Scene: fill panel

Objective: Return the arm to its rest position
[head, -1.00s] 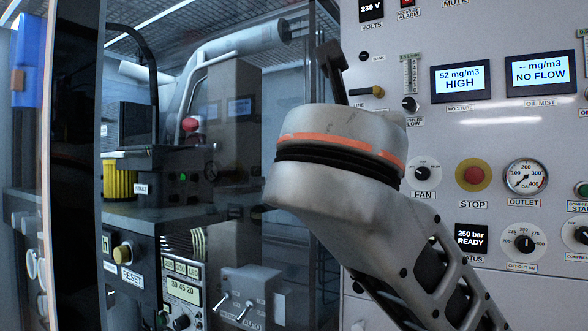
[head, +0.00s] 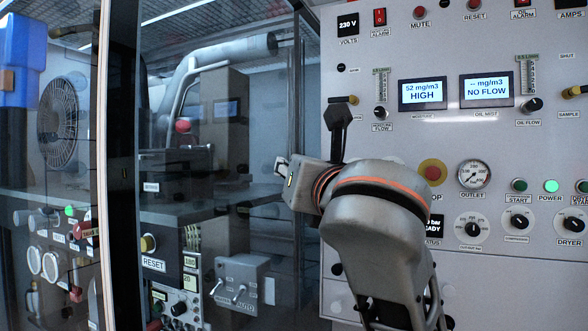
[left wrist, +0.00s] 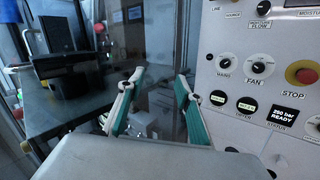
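One of my arms (head: 375,240) rises from the bottom of the head view, bent in front of the white control panel. Its wrist end (head: 300,185) points left and away, beside the glass cabinet; its fingers are mostly hidden there. In the left wrist view my left gripper (left wrist: 160,76) shows two teal-padded fingers spread apart with nothing between them. They point toward the gap between the dark bench and the panel. The right gripper is not identifiable in either view.
The white panel (head: 450,140) stands close behind the arm, with a red stop button (head: 432,172), knobs and an outlet gauge (head: 474,175). Left is a glass-fronted bay with a switch box (head: 240,282). In the left wrist view a dark bench (left wrist: 75,98) lies left of the fingers.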

